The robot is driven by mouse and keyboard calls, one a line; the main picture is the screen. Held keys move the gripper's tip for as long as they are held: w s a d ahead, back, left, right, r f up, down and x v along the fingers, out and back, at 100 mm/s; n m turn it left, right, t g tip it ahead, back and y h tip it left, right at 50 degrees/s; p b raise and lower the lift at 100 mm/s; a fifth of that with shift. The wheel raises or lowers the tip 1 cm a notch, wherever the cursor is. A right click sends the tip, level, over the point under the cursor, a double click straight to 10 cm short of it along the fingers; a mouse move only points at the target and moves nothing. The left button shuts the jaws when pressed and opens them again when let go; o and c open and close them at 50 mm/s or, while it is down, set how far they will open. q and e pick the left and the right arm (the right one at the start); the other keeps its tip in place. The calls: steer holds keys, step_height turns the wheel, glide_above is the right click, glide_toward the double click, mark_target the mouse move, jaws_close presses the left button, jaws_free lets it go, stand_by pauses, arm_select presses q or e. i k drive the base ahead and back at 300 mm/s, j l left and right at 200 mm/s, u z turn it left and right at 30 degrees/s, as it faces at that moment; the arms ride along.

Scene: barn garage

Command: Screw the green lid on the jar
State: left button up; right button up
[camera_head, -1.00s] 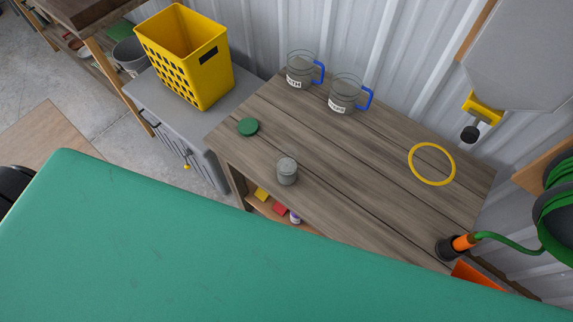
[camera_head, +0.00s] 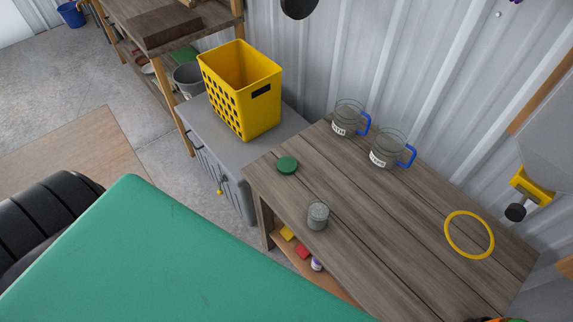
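The green lid (camera_head: 287,165) lies flat on the wooden table, near its left end. The jar (camera_head: 317,215) is a small greyish glass jar. It stands upright on the table near the front edge, a little right of and nearer than the lid. The lid and jar are apart. Neither of my grippers shows in the head view.
The wooden table (camera_head: 385,215) also bears two glass mugs with blue handles, one mug (camera_head: 349,119) beside another (camera_head: 387,149), and a yellow ring (camera_head: 469,258). A yellow basket (camera_head: 240,92) stands on a grey cabinet (camera_head: 205,118). A green surface (camera_head: 150,255) fills the lower left foreground.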

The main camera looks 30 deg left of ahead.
mark_target(321, 201)
steer(key=k+j+z, duration=0.5)
steer(key=k+j, duration=0.2)
steer(key=j, duration=0.1)
